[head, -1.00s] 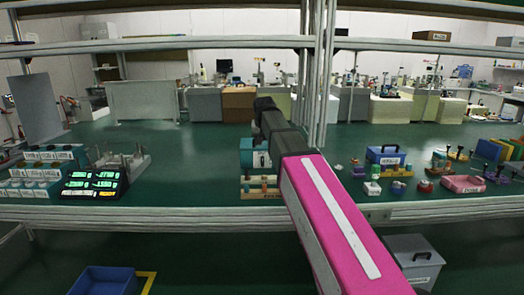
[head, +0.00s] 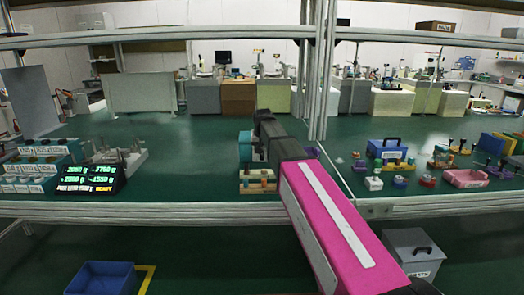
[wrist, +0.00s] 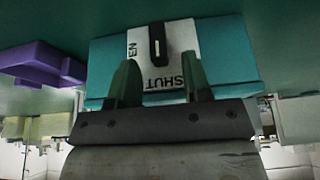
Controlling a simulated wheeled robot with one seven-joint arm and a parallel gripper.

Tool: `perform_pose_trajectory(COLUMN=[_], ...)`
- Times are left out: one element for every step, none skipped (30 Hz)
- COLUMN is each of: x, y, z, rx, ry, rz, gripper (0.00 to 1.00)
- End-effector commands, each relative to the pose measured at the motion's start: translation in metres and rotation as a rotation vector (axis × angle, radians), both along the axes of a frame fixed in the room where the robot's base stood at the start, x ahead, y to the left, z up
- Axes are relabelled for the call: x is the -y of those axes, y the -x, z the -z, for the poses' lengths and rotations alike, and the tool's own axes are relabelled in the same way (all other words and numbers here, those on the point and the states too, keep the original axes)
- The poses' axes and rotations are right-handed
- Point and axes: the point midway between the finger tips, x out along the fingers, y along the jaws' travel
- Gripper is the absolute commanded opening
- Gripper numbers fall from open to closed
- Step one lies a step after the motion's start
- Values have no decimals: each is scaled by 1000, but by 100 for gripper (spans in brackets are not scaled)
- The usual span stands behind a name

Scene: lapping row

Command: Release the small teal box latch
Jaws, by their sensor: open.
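The small teal box (head: 246,147) stands on the green bench in the head view, partly hidden by my dark arm end. In the wrist view the teal box (wrist: 225,55) fills the upper middle, with a white plate (wrist: 180,42) on its face. The plate reads SHUT, upside down, and part of a second word, "EN". A black latch lever (wrist: 157,43) stands lengthwise in the picture on this plate. My gripper (wrist: 160,82) is open and empty, its two fingers spread below the lever at the plate's near edge. Contact cannot be told.
A wooden block with several pegs (head: 258,181) sits just in front of the box. A purple object (wrist: 42,62) is beside it in the wrist view. A blue case (head: 388,150) and small parts stand to the right, a lit display (head: 88,180) to the left.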

Motion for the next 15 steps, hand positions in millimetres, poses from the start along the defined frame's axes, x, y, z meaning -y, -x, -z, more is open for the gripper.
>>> perform_pose_trajectory(x=[0, 0, 0, 0, 0, 0, 0, 0, 0, 0, 0, 0, 0, 0, 0], y=[-2, -2, -3, -3, -3, -4, -4, -4, -4, -4, -4, -4, -4, -4, -4], z=[4, 6, 7, 8, 9, 9, 9, 10, 9, 10, 9, 9, 9, 9, 9], rx=[-1, -1, -1, -1, -1, -1, -1, 0, 0, 0, 0, 0, 0, 0, 0], ry=[0, 0, 0, 0, 0, 0, 0, 0, 0, 0, 0, 0, 0, 0, 0], rz=[0, 0, 0, 0, 0, 0, 0, 0, 0, 0, 0, 0, 0, 0, 0], gripper=[45, 45, 45, 45, 45, 45, 45, 45, 45, 45, 45, 45, 45, 38, 25])
